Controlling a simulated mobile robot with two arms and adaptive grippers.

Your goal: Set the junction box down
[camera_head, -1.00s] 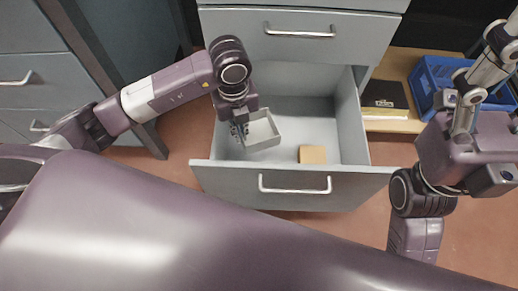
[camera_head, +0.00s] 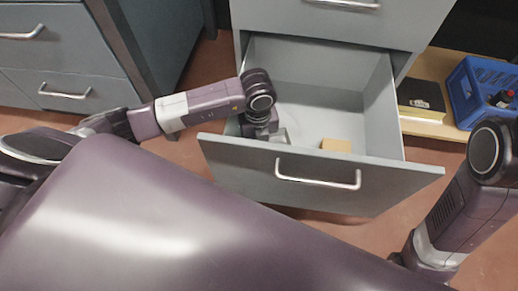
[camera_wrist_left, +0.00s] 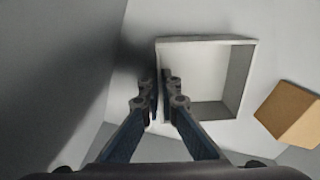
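The junction box is a pale grey, open-topped square box (camera_wrist_left: 248,90) inside the open drawer; in the head view only a corner of it (camera_head: 283,136) shows behind the drawer front. My left gripper (camera_wrist_left: 160,88) reaches down into the drawer with its fingers close together, one on each side of the box's left wall, shut on it. In the head view the left fingertips are hidden by the drawer front. Whether the box touches the drawer floor is hard to tell. My right gripper is out of view; only part of its arm shows at the right.
The open drawer (camera_head: 240,160) also holds a tan block (camera_head: 336,145), to the right of the box and apart from it (camera_wrist_left: 290,112). A wooden board (camera_head: 425,122) bearing a dark flat item (camera_head: 420,95) and a blue crate (camera_head: 468,95) lies right of the cabinet.

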